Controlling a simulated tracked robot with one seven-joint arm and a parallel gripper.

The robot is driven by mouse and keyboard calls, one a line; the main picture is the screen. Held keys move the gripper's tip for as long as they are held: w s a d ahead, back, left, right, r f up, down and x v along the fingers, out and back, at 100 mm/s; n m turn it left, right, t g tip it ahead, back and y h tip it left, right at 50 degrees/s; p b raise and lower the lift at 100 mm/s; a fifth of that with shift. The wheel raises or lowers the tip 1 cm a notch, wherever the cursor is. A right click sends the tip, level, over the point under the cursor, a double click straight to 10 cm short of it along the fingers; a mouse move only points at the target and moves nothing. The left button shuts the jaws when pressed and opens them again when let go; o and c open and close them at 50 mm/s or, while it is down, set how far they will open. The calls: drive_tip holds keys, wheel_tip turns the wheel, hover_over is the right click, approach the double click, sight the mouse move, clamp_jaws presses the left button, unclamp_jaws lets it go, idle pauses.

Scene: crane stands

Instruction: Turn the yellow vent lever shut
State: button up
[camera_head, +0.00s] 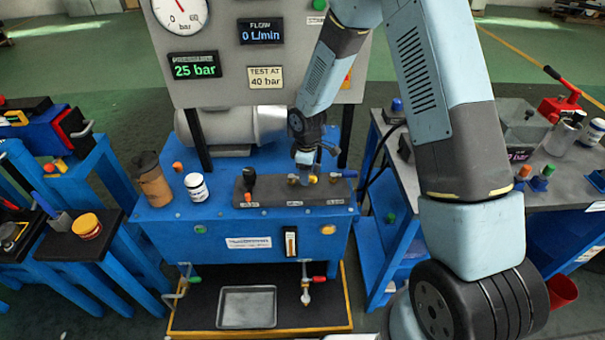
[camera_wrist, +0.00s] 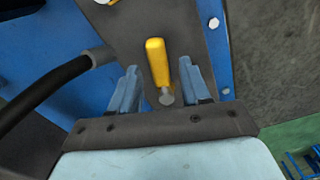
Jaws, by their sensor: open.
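The yellow vent lever (camera_wrist: 157,62) shows in the wrist view, rising from a round pivot on the grey manifold block. My gripper (camera_wrist: 158,85) is open, with one finger on each side of the lever's lower part. Gaps show between the lever and both fingers. In the head view my gripper (camera_head: 305,176) is over the manifold block (camera_head: 265,193) on the blue test bench, and only a small yellow bit of the lever (camera_head: 313,179) shows beside it.
A lever with a blue handle (camera_head: 343,173) is just right of my gripper, and a black knob (camera_head: 250,177) is to the left. A white jar (camera_head: 196,187) and a brown cup (camera_head: 152,180) stand on the bench's left. The gauge panel (camera_head: 262,75) rises behind. A black hose (camera_wrist: 60,85) runs left in the wrist view.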

wheel_tip(320, 180, up, 7)
drive_tip(key=shift+f, duration=0.1)
idle(0.3)
